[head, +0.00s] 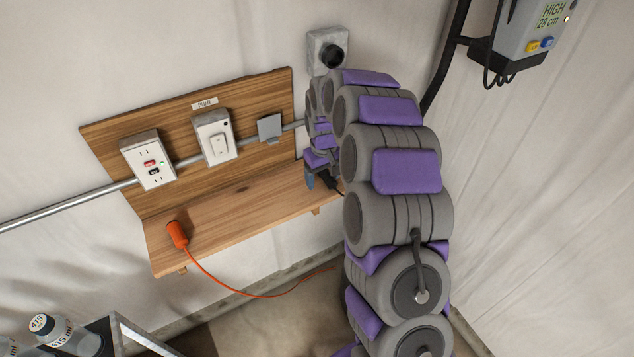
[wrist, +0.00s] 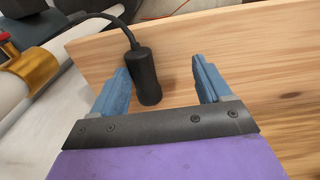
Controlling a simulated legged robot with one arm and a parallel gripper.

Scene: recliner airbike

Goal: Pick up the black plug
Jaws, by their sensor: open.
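The black plug (wrist: 147,78) lies on the wooden shelf in the wrist view, with its black cord leaving its upper end and curving left. My gripper (wrist: 165,85) is open, with its two blue fingers apart. The plug's lower end shows between the fingers, close to the left finger; I cannot tell whether they touch. In the head view, the gripper (head: 318,180) is over the right end of the shelf. A dark piece of the plug (head: 328,180) shows beside it, and my arm hides much of that area.
The wooden shelf (head: 240,213) carries an orange plug (head: 177,234) with an orange cord at its left end. Above it are a white outlet (head: 148,160), a pump switch (head: 215,138) and a grey pipe (head: 70,208). A bottle (head: 62,333) stands lower left. The shelf's middle is clear.

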